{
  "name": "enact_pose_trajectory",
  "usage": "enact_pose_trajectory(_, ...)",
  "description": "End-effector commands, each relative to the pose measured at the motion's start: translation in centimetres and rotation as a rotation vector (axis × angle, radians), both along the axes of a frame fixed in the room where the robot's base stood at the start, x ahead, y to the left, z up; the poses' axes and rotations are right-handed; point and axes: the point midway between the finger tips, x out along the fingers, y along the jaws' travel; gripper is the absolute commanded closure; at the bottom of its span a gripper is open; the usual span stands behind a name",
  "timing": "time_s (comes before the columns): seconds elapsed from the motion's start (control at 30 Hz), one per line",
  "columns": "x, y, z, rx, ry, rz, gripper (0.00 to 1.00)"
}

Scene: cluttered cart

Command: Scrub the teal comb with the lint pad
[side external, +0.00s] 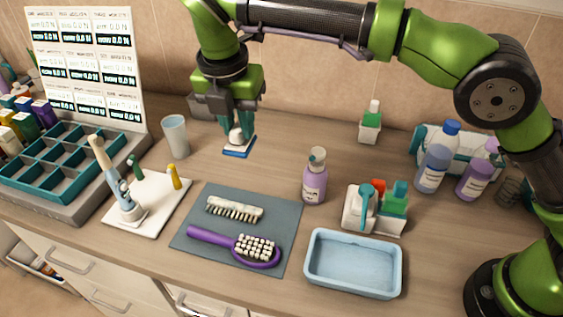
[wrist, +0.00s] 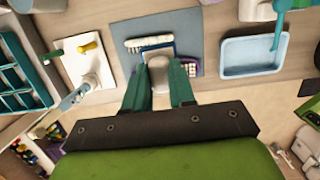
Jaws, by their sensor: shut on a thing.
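My gripper (side external: 238,128) is shut on the white knob of a pad with a blue base (side external: 238,151), which I take as the lint pad. It hangs above the counter, behind the grey mat (side external: 193,229) and apart from it. In the wrist view the white knob (wrist: 158,62) sits between my fingertips (wrist: 158,82). A short comb-like piece with pale bristles (side external: 235,209) lies on the mat; its teal colour is not clear. In the wrist view it shows (wrist: 134,46) partly behind the pad. A purple brush (side external: 212,238) with white bristles lies in front of it.
A white board (side external: 162,205) with upright brushes stands left of the mat. A purple pump bottle (side external: 315,180) and a light blue tray (side external: 353,290) stand to the right. A cup (side external: 175,137) is left of my gripper. A teal compartment tray (side external: 60,165) is far left.

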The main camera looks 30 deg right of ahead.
Motion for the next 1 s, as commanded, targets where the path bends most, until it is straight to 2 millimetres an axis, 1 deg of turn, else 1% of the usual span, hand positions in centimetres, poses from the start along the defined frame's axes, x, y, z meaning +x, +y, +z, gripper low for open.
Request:
enact_pose_trajectory(0.03,0.1,-0.4,-0.9,-0.006,0.005,-0.008,1.00)
enact_pose_trajectory(0.13,0.0,-0.4,-2.2,-0.004,0.004,-0.009,1.00)
enact_pose_trajectory(0.2,0.0,-0.4,-3.8,-0.006,0.006,-0.010,1.00)
enact_pose_trajectory(0.27,0.0,-0.4,-4.9,-0.005,0.005,-0.011,1.00)
enact_pose_trajectory(0.3,0.0,-0.4,-6.0,-0.006,0.006,-0.012,1.00)
enact_pose_trajectory(0.37,0.0,-0.4,-7.4,-0.006,0.005,-0.012,1.00)
enact_pose_trajectory(0.4,0.0,-0.4,-8.4,-0.006,0.006,-0.011,1.00)
enact_pose_trajectory(0.5,0.0,-0.4,-10.4,-0.005,0.005,-0.013,1.00)
enact_pose_trajectory(0.6,0.1,-0.4,-11.6,-0.003,0.003,-0.013,1.00)
enact_pose_trajectory(0.77,0.1,-0.4,-12.7,-0.004,0.002,-0.015,1.00)
enact_pose_trajectory(1.0,0.1,-0.4,-15.1,-0.004,0.003,-0.016,1.00)
